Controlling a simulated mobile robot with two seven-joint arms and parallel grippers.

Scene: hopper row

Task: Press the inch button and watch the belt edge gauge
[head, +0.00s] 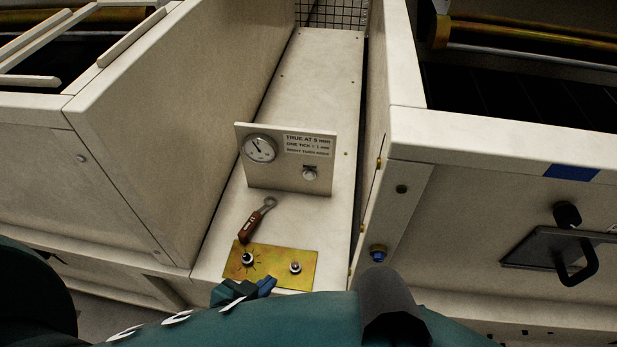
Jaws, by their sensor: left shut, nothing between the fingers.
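The round white belt edge gauge (260,148) sits on an upright cream panel; its dark needle points to the upper left. A small printed label (308,145) is beside it, with a pale knob (310,173) below. A worn yellow plate (272,278) on the ledge in front carries a black-and-white control with tick marks (248,259) and a small round button (295,267). No lettering shows which is the inch button. My left gripper (245,290) is shut and empty at the plate's near edge, partly hidden by my arm. My right gripper is not in view.
Tall cream walls flank the narrow ledge (315,75). A black handle (575,262) and a dark knob (567,214) stick out at right. A blue-tipped fitting (378,253) is on the right post.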

